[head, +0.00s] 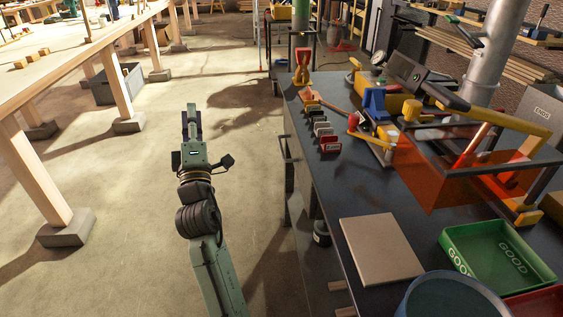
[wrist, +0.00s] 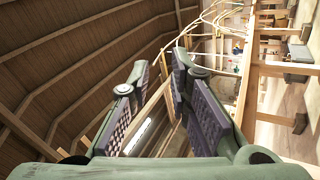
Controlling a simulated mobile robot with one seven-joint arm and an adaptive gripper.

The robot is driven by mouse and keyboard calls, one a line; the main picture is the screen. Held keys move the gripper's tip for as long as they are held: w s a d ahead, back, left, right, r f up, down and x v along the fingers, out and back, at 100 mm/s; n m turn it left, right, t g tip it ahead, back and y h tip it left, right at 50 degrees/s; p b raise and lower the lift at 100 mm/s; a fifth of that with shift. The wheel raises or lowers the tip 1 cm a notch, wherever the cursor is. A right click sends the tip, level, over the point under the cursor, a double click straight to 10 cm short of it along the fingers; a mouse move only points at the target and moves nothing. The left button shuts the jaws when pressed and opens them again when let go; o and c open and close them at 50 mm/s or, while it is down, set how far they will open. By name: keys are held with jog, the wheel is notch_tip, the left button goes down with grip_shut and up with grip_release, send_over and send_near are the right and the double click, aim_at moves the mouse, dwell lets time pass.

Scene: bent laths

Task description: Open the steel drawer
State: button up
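My gripper (head: 191,112) is raised over the open floor, to the left of the dark workbench. The wrist view shows its two purple-padded fingers (wrist: 160,75) apart with nothing between them, pointing toward the roof and the timber frames. The steel drawer seems to be in the bench's left side, where dark bar handles (head: 288,150) stick out. That face is seen very obliquely and in shadow, so the drawer's outline and whether it is shut cannot be told. My gripper is clear of the handles, with floor between them. The wrist view does not show the drawer.
The bench top (head: 330,195) holds a tan board (head: 381,249), a green tray (head: 498,255), a blue round container (head: 450,300) and an orange translucent guard (head: 465,170). A wooden table (head: 75,50) on block feet stands at left. Bare floor (head: 130,200) lies between.

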jog(key=w+d+f+n+g+h+b, duration=0.1)
jog(key=w+d+f+h, duration=0.2)
jog(key=d+f, duration=0.3)
jog(key=w+d+f+n+h+b, duration=0.1)
jog(key=w+d+f+h, duration=0.25)
jog(key=f, duration=0.45)
jog(key=n+g+h+b, duration=0.2)
jog(key=h, duration=0.1)
send_near(281, 147)
jog(key=x, duration=0.6)
jog(key=p+x, duration=0.1)
jog(key=x, duration=0.3)
jog(key=shift+w+f, duration=0.1)
jog(key=shift+f, duration=0.15)
jog(key=shift+c, duration=0.3)
grip_shut()
